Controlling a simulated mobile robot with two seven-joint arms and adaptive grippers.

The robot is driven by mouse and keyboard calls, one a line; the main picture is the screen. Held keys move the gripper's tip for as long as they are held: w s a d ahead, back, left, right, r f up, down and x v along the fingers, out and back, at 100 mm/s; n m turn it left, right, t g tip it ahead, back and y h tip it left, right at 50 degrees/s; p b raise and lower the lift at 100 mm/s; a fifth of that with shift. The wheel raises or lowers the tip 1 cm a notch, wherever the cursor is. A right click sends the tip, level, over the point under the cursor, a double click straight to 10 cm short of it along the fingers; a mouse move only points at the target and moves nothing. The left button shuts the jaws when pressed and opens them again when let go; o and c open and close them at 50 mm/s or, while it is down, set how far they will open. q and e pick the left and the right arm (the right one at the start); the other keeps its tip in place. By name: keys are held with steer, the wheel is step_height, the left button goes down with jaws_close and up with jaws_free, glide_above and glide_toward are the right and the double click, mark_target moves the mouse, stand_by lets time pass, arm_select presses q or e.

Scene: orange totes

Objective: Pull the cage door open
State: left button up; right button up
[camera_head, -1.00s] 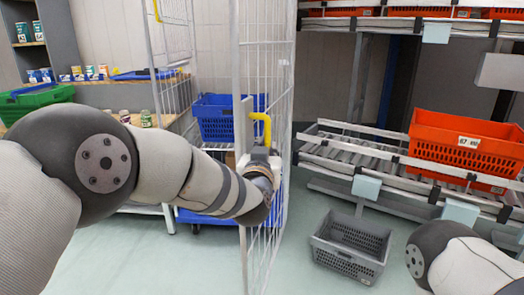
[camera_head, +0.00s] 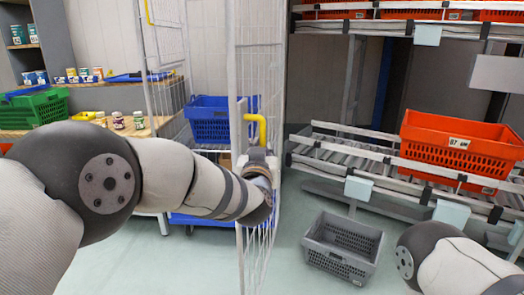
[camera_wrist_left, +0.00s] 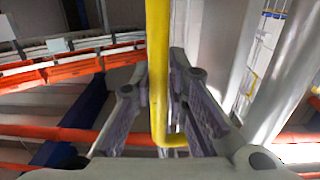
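The cage door (camera_head: 236,70) is a white wire-mesh panel, seen nearly edge-on in the middle of the head view. A yellow handle (camera_head: 258,120) sticks out near its free edge. My left gripper (camera_head: 260,162) is at that handle, its fingers largely hidden by my wrist. In the left wrist view, the upright yellow handle (camera_wrist_left: 158,70) runs between the fingers of my left gripper (camera_wrist_left: 160,75). They are close on both sides, and it appears shut on the handle. Of my right arm only a link shows at lower right; its gripper is out of view.
A blue crate (camera_head: 208,128) stands behind the door, by the cage's mesh side (camera_head: 160,60). A grey crate (camera_head: 318,256) lies on the floor right of the door. A roller rack with an orange tote (camera_head: 430,145) is at right. A green crate (camera_head: 30,112) is on the left shelf.

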arm_select(q)
steer(key=shift+o, duration=1.2)
steer(key=s+a, duration=0.2)
steer(key=s, duration=1)
steer(key=shift+c, duration=1.4)
steer(key=a+f+n, duration=0.1)
steer(key=a+f+n+g, duration=0.1)
steer(key=n, duration=0.1)
steer(key=shift+w+a+f+g, duration=0.15)
steer(key=shift+a+f+g, duration=0.05)
steer(key=shift+f+g, duration=0.1)
jaws_close()
steer(key=s+a+r+n+h+b, duration=0.1)
steer(key=a+r+n+h, duration=0.15)
steer(key=a+n, duration=0.4)
steer(key=s+a+r+n+h+b, duration=0.1)
steer(key=s+a+r+n, duration=0.15)
steer(key=a+n, duration=0.4)
steer(key=s+d+x, duration=0.1)
steer(key=d+x, duration=0.1)
steer(key=x, duration=0.9)
steer(key=shift+w+d+r, duration=0.25)
steer(key=shift+r, duration=0.35)
arm_select(e)
steer(key=shift+s+f+g, duration=0.4)
steer(key=shift+s+f, duration=0.65)
steer(key=shift+f, duration=0.1)
